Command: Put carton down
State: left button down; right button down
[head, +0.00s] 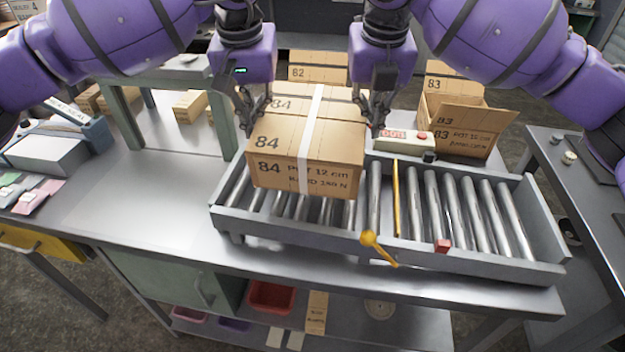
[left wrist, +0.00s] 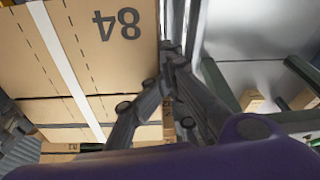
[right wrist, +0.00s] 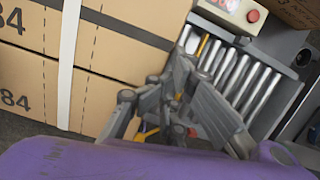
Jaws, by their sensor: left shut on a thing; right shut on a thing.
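The carton marked 84 (head: 280,139) is brown with a white strap over its top and front. It is over the left part of the roller conveyor (head: 480,215); I cannot tell whether its base touches the rollers. My left gripper (head: 252,122) is shut on the carton's left side, and my right gripper (head: 374,125) is shut on its right side. The carton also shows in the left wrist view (left wrist: 105,60) and in the right wrist view (right wrist: 110,85), beside the fingers. Its underside is hidden.
A yellow bar (head: 396,200) crosses the conveyor right of the carton, with a yellow-knobbed lever (head: 370,239) in front. Bare rollers lie to the right. An open carton marked 83 (head: 460,130) and a box with a red button (head: 405,141) stand behind.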

pick_arm(q)
jog(key=shift+d, duration=0.35)
pick_arm(e)
jog(key=shift+s+a+f, duration=0.1)
jog(key=shift+a, duration=0.3)
